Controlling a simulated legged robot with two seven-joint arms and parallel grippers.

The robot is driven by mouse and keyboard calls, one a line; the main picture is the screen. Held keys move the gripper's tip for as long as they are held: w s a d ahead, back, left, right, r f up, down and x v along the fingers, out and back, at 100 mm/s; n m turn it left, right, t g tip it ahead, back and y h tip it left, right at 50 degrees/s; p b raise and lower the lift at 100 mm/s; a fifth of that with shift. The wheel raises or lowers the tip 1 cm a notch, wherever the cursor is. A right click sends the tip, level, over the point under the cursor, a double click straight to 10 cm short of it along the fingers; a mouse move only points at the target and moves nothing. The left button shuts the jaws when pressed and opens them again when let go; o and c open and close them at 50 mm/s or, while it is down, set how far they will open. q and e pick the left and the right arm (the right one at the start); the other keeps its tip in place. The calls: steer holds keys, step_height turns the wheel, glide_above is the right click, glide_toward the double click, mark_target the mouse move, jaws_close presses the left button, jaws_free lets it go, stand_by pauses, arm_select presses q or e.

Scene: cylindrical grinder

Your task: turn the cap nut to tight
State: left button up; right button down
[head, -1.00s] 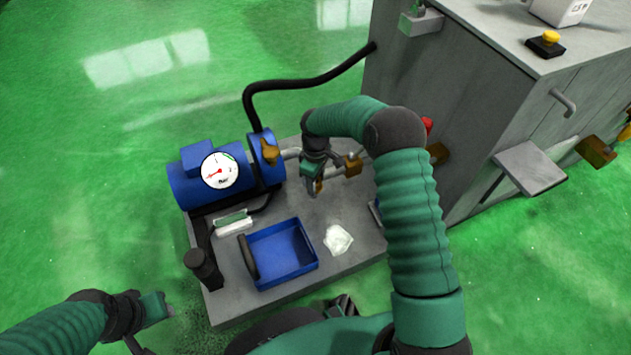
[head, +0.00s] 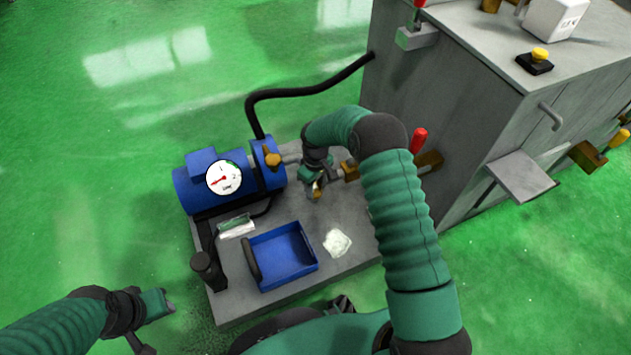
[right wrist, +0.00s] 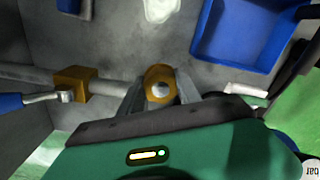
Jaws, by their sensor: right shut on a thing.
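The brass cap nut (right wrist: 159,82) sits between my right gripper's two grey fingers (right wrist: 160,96) in the right wrist view, with a pale rounded tip at its centre. The fingers are shut on it from both sides. In the head view my right gripper (head: 316,184) is at the pipework right of the blue pump (head: 236,178), and a little of the brass shows below its green body. Whether the nut is tight cannot be told. My left gripper (head: 165,303) is apart from the stand at lower left; its finger opening is unclear.
A blue tray (head: 283,254), a white crumpled cloth (head: 337,242) and a round gauge (head: 223,178) are near the pipework. A brass valve block (right wrist: 74,83) with a blue-handled lever lies beside the nut. The grey machine cabinet (head: 470,110) stands right.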

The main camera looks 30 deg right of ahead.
steer(key=m+p, duration=0.2)
steer(key=p, duration=0.1)
steer(key=shift+r+m, duration=0.3)
steer(key=shift+m, duration=0.1)
steer(key=m+p, duration=0.2)
steer(key=shift+a+f+m, duration=0.1)
steer(key=shift+m, duration=0.3)
steer(key=shift+m+p, duration=0.75)
steer(key=shift+m, duration=0.45)
arm_select(q)
steer(key=w+p+v, duration=0.1)
steer(key=w+v, duration=0.1)
steer(key=v, duration=0.6)
steer(key=shift+r, duration=0.45)
arm_select(e)
steer(key=shift+f+m, duration=0.15)
steer(key=shift+m, duration=1.25)
arm_select(q)
steer(key=shift+s, duration=0.1)
arm_select(e)
steer(key=shift+a, duration=0.1)
steer(key=c, duration=0.8)
jaws_free()
steer(key=shift+c, duration=0.2)
